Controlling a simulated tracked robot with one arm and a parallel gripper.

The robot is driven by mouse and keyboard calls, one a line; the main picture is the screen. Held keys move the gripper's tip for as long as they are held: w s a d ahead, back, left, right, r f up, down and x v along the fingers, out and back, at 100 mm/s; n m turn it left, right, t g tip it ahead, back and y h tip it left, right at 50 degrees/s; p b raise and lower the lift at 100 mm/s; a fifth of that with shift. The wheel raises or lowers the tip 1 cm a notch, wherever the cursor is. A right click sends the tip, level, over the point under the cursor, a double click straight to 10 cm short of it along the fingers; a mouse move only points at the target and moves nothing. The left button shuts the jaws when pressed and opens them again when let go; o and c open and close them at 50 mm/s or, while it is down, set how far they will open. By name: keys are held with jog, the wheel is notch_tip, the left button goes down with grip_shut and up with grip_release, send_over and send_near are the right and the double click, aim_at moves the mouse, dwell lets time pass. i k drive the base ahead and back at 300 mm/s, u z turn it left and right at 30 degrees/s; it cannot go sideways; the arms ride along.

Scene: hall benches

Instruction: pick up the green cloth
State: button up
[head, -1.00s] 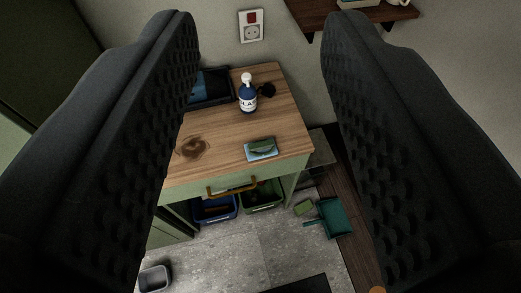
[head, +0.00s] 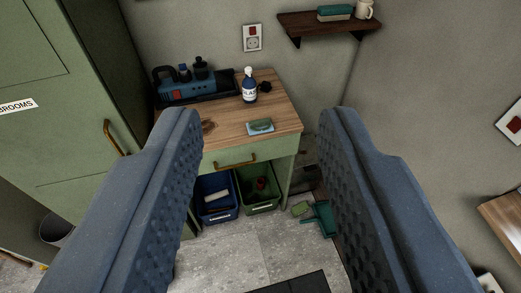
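A small folded green piece (head: 261,124) lies on a light blue flat piece on the wooden tabletop, near its front edge. A flat green piece (head: 301,208) also lies on the floor beside a teal dustpan (head: 323,217). I cannot tell for sure which is the green cloth, or whether either one is cloth. My gripper (head: 262,115) is wide open, its two dark, dimpled fingers at left and right with nothing between them. In the picture both green pieces show between the fingers, further off, and neither is touched.
A blue-and-white bottle (head: 249,88) and a dark tray of tools (head: 190,82) stand on the table (head: 235,121). Below are a blue bin (head: 217,213) and a green bin (head: 259,205). A green cabinet (head: 70,110) stands left. A wall shelf (head: 325,29) is upper right.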

aim_at(260, 126)
jog(key=z, duration=0.6)
jog(key=i, duration=1.8)
jog(key=u, duration=0.55)
